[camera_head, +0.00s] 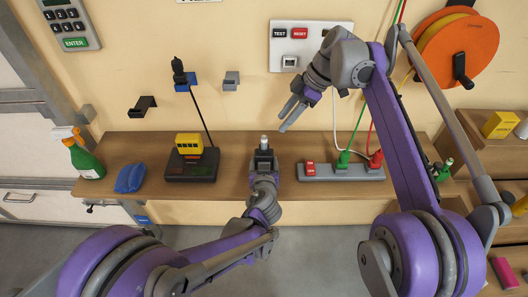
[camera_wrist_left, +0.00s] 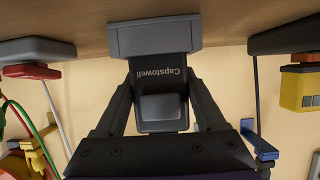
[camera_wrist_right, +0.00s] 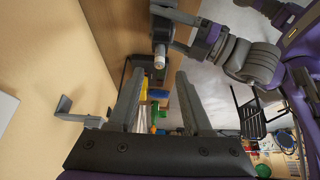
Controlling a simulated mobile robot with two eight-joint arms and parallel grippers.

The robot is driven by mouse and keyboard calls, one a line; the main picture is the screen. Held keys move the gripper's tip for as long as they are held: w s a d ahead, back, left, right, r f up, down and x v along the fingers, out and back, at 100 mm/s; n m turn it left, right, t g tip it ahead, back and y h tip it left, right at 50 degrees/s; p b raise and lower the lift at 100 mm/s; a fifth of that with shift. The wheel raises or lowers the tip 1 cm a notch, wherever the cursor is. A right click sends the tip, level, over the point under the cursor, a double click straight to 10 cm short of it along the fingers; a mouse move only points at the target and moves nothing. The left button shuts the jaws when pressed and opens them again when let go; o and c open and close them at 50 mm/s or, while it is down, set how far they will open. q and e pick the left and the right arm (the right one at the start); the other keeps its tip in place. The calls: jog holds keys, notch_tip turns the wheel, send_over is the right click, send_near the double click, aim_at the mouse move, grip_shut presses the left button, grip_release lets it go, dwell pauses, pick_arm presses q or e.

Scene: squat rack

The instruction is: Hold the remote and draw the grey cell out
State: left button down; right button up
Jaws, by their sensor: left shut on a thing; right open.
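How deep the cell sits is hidden.
A grey power strip (camera_head: 340,173) with plugs stands right of the remote. A dark stand with a yellow bus (camera_head: 189,145), a blue cloth (camera_head: 130,177) and a green spray bottle (camera_head: 87,160) are to the left. A white test panel (camera_head: 306,46) hangs behind.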

dwell(0.5)
jog(key=shift+o, duration=0.6)
jog(key=shift+a, duration=0.1)
jog(key=n+h, duration=0.5)
jog(key=n, duration=0.7)
send_near(264, 137)
jog(key=shift+w+f, duration=0.2)
jog(key=shift+s+a+f+n+h, duration=0.15)
jog(key=shift+f+n, duration=0.35)
jog(key=shift+f, duration=1.35)
jog(key=shift+w+a+f+n+h, duration=0.1)
jog(key=shift+f+n, duration=0.4)
jog(key=shift+f, duration=1.4)
jog(key=shift+s+a+f+n+h, duration=0.15)
jog(key=shift+f+n, duration=0.35)
jog(key=shift+f, duration=1.35)
jog(key=shift+w, duration=0.1)
jog(key=shift+c, duration=0.3)
grip_shut()
